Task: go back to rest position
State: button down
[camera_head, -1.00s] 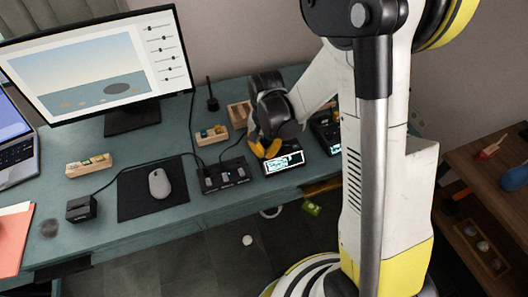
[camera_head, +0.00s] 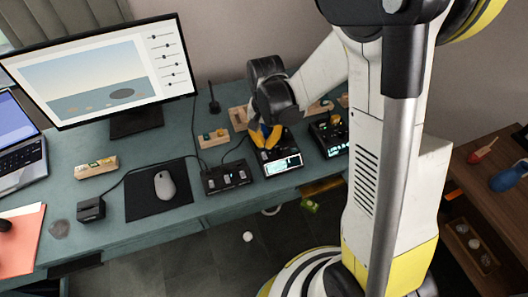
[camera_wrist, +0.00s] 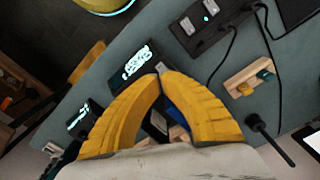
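My gripper (camera_head: 267,146) has two yellow fingers and a black wrist. It is over the right part of the teal desk (camera_head: 222,205), in front of the wall. In the head view it is just behind the lit screen of a small black device (camera_head: 283,163). Whether the fingers touch anything below is hard to tell.
A black switch box (camera_head: 227,178) is left of the lit device, and another black device (camera_head: 330,136) is right of it. A mouse (camera_head: 164,184), monitor (camera_head: 100,70) and laptop (camera_head: 20,145) stand further left. A wooden shelf (camera_head: 480,190) is at right.

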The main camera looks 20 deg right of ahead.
dwell(0.4)
jog(key=s+r+n+t, duration=0.3)
jog(key=s+r, duration=0.3)
jog(key=r, duration=0.3)
jog(key=s+r+n+t, duration=0.3)
jog(key=s+r, duration=0.3)
jog(key=r, duration=0.3)
jog(key=shift+s+r+t, duration=0.2)
jog(key=shift+s+t, duration=0.15)
jog(key=shift+t, duration=0.25)
jog(key=shift+d, duration=0.1)
